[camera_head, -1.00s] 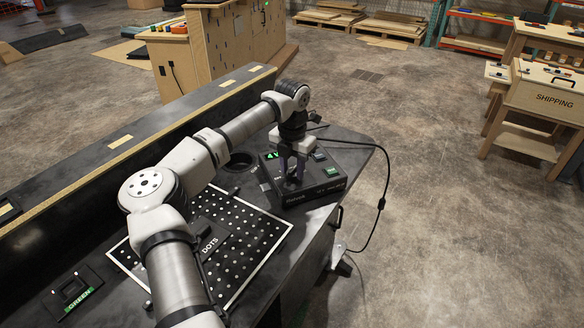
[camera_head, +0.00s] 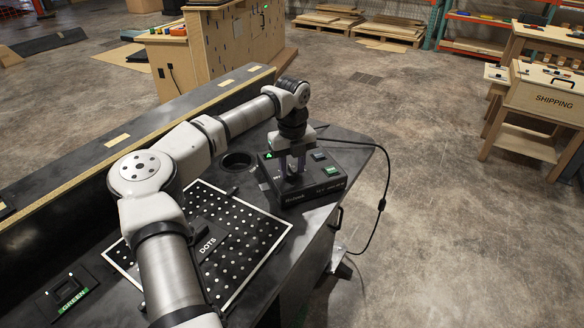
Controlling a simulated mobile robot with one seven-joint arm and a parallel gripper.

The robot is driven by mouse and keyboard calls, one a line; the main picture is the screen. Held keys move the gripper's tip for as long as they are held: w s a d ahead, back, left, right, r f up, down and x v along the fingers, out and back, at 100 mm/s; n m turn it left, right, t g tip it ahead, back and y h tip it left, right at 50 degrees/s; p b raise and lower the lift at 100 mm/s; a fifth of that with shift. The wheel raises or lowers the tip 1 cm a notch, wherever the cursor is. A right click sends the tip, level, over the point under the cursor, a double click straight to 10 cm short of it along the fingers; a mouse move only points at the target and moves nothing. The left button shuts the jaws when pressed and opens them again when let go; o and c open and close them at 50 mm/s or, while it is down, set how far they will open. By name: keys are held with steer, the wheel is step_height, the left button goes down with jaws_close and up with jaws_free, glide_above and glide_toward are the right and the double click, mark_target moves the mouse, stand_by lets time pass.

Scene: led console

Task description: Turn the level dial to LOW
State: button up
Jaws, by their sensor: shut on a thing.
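The console (camera_head: 325,192) is a black box at the right end of the dark bench, with small green lit marks on its top. My gripper (camera_head: 292,172) points straight down over the console's top, left of its middle. Its fingers are shut on the level dial (camera_head: 293,178), which is mostly hidden between and behind them. The dial's pointer and the LOW mark are too small or covered to read. Two small buttons (camera_head: 331,170) sit to the right of my gripper.
A black dotted board (camera_head: 235,260) with a DOTS label lies in front of the console. A round hole (camera_head: 237,160) is in the bench to the left. A black cable (camera_head: 386,180) runs off the bench's right edge. A GREEN-labelled pad (camera_head: 70,297) lies at the lower left.

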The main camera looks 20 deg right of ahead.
mark_target(293, 169)
steer(key=n+b, duration=0.1)
steer(key=n, duration=0.3)
steer(key=shift+w+n, duration=0.1)
steer(key=shift+n, duration=0.3)
steer(key=shift+r, duration=0.1)
steer(key=o, duration=1)
step_height(293, 169, up, 14)
steer(key=shift+f+b, duration=0.15)
steer(key=shift+b, duration=0.3)
